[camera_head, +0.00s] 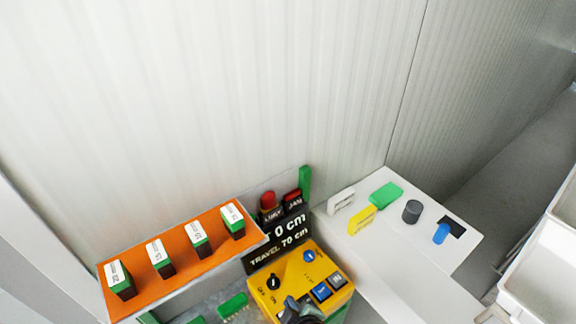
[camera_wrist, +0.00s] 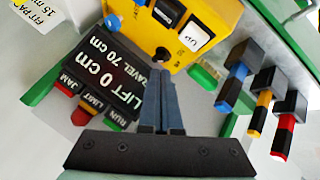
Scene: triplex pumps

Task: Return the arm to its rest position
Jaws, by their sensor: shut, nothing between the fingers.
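My gripper (camera_wrist: 160,75) shows in the wrist view with its two dark fingers together and nothing between them. Its fingertips lie over the lower edge of the yellow control box (camera_wrist: 205,15), beside the black display (camera_wrist: 122,72) reading "LIFT 0 cm". I cannot tell whether they touch the box. In the head view, a dark part of my gripper (camera_head: 300,312) shows at the bottom edge, in front of the yellow box (camera_head: 290,283). The rest of my arm is out of view there.
An orange-topped shelf (camera_head: 185,262) with several labelled green-and-black blocks stands left. A white ledge (camera_head: 455,262) at right carries green, yellow, grey and blue pieces. Coloured-tipped black pegs (camera_wrist: 290,118) stand right in the wrist view. A pale ribbed wall (camera_head: 200,90) closes the back.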

